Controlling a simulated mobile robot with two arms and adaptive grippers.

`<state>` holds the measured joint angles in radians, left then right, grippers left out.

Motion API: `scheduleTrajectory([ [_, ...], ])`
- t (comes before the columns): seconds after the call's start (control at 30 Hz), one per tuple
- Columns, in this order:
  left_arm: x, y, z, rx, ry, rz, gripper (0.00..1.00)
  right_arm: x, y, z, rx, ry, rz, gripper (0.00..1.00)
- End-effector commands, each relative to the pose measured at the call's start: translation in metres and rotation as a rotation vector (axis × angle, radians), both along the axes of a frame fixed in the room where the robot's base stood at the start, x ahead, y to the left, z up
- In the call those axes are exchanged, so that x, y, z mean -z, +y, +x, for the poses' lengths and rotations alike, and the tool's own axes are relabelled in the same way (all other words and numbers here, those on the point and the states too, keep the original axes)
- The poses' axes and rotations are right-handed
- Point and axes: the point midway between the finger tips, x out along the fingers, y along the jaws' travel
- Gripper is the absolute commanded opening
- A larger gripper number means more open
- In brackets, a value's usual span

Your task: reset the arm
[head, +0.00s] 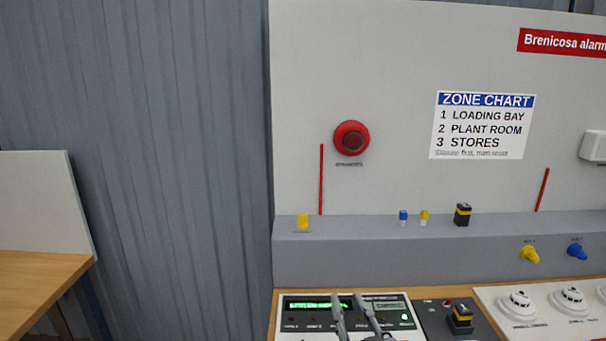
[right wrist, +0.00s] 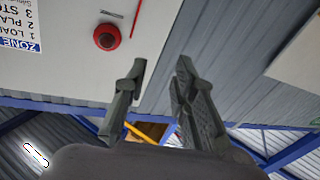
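My right gripper (head: 347,297) shows at the bottom of the head view, in front of the control panel (head: 299,309) with a green lit display. Its two fingers are apart with nothing between them. In the right wrist view the gripper (right wrist: 160,62) is also open and empty, with the wall behind it appearing upside down. The fingers hide part of the panel in the head view. My left gripper is not in view.
A red round sounder (head: 351,138) and a zone chart (head: 482,126) are on the white wall. Small yellow and blue pieces and a black-yellow block (head: 462,214) stand on the grey ledge (head: 360,240). White detectors (head: 518,305) sit at the lower right. A wooden table (head: 35,285) is at left.

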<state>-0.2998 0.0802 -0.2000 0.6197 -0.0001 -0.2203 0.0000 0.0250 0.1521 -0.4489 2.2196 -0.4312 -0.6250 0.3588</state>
Motion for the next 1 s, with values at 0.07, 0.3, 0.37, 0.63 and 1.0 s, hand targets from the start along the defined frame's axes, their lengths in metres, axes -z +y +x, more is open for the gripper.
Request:
scheduleTrajectory([
  [0.07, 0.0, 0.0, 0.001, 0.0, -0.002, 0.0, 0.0, 0.054, -0.028, -0.017, 0.07, 0.196, -0.006, 0.25],
  [0.3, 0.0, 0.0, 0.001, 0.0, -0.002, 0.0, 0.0, 0.183, -0.087, -0.112, 0.173, 0.74, -0.067, 0.25],
  [0.37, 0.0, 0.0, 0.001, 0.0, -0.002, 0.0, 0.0, 0.202, -0.095, -0.136, 0.178, 0.839, -0.081, 0.25],
  [0.63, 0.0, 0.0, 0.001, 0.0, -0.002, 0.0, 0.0, 0.251, -0.116, -0.233, 0.161, 1.187, -0.135, 0.25],
  [1.0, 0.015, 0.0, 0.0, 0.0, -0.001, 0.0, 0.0, 0.343, -0.12, -0.259, 0.137, 1.345, -0.161, 0.25],
])
